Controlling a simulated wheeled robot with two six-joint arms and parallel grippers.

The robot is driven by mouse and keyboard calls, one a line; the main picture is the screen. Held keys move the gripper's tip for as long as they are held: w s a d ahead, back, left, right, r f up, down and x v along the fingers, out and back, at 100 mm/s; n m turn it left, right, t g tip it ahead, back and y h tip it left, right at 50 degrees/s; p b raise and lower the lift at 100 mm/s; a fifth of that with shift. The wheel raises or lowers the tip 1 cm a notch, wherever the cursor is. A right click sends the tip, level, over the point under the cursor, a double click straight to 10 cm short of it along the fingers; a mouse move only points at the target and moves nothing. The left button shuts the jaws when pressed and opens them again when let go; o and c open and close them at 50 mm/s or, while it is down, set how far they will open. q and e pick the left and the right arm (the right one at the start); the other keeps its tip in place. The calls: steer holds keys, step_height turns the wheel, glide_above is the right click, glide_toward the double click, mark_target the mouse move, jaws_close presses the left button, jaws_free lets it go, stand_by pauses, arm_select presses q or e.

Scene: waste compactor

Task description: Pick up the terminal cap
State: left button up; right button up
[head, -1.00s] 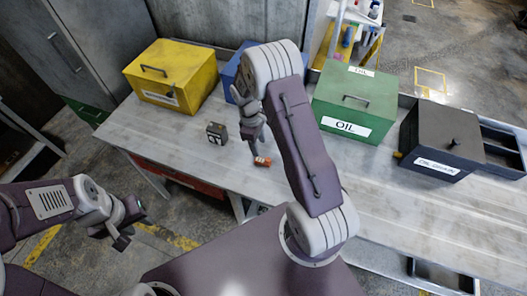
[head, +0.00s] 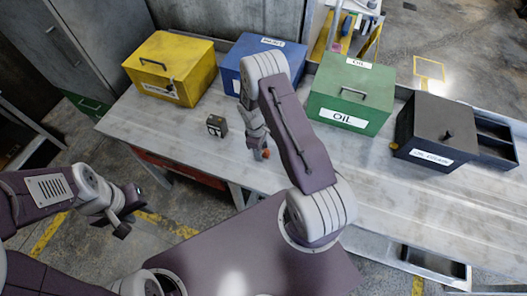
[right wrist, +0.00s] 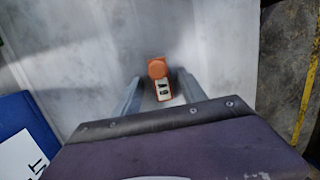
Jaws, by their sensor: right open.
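The small orange terminal cap (head: 266,154) lies on the grey workbench, mostly hidden behind my right gripper in the head view. In the right wrist view the orange cap (right wrist: 158,70) shows a round end and a white label with dark marks. My right gripper (head: 259,153) is low over the bench at the cap. Its fingers (right wrist: 160,90) are open, one on each side of the cap; contact cannot be told. My left gripper (head: 128,218) hangs in front of the bench, away from the cap, and its opening is unclear.
A small dark block (head: 216,126) stands on the bench left of my right gripper. A yellow box (head: 170,68), blue box (head: 235,60), green OIL box (head: 350,92) and black box (head: 437,133) line the back. The bench front (head: 400,190) at right is clear.

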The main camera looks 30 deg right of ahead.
steer(key=shift+a+r, duration=0.1)
jaws_close()
